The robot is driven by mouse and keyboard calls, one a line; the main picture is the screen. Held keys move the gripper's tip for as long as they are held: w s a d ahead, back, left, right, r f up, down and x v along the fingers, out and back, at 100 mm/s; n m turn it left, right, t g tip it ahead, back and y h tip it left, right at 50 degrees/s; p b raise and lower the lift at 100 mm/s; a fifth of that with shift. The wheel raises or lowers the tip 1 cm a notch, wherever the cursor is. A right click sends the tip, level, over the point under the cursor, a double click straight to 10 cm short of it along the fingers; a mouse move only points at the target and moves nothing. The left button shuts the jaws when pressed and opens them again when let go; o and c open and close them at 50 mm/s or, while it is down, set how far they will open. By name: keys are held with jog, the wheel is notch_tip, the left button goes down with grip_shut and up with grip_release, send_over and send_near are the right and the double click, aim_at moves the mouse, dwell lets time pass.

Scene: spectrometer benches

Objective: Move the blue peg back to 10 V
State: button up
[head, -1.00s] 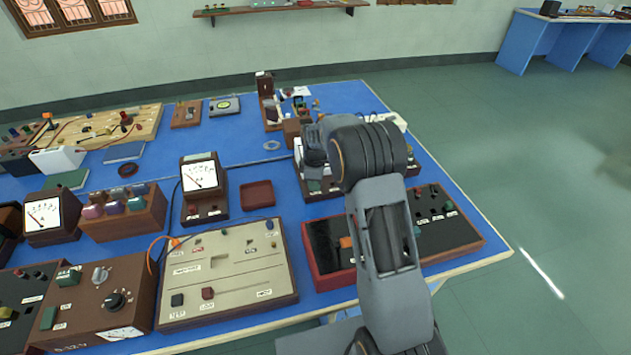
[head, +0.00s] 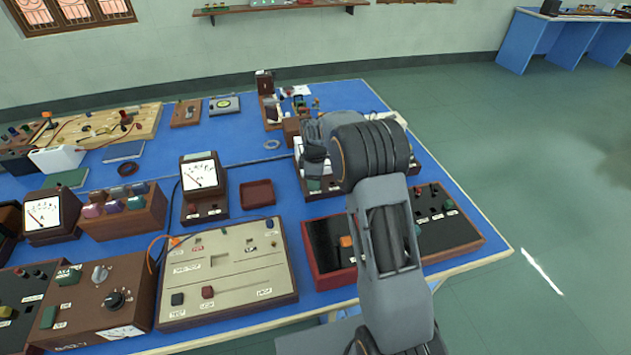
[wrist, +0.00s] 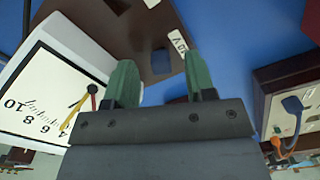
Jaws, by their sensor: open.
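My gripper (wrist: 160,85) is open. Its two green fingers stand apart in the wrist view, with nothing held between them. A small blue piece (wrist: 293,105) sits on a pale panel at the right of the wrist view, apart from the fingers. In the head view a small blue piece (head: 270,224) sits at the upper right of the beige panel box (head: 225,262). I cannot tell which is the blue peg. My arm hides the gripper there.
A white dial meter (wrist: 45,95) is close to the left finger in the wrist view. A meter (head: 199,174), a brown tray (head: 257,193) and a red-edged dark box (head: 322,270) stand on the crowded blue table (head: 235,150). Bare blue tabletop shows behind the tray.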

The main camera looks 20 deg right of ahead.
notch_tip(320, 180, up, 13)
jog(key=shift+f, duration=0.2)
dwell(0.4)
jog(key=s+r+m+t, duration=0.1)
jog(key=s+m, duration=0.3)
jog(key=s, duration=0.5)
jog(key=s+r+m+t, duration=0.1)
jog(key=s+m, duration=0.3)
jog(key=s, duration=0.4)
jog(key=s+r+m+t+p, duration=0.1)
jog(key=s+m, duration=0.4)
jog(key=s, duration=0.4)
jog(key=shift+s+a+r, duration=0.2)
jog(key=shift+s+a, duration=0.15)
jog(key=shift+a, duration=0.05)
jog(key=shift+s+d+f+t, duration=0.1)
jog(key=shift+s+f+t, duration=0.1)
jog(key=shift+s+t, duration=0.1)
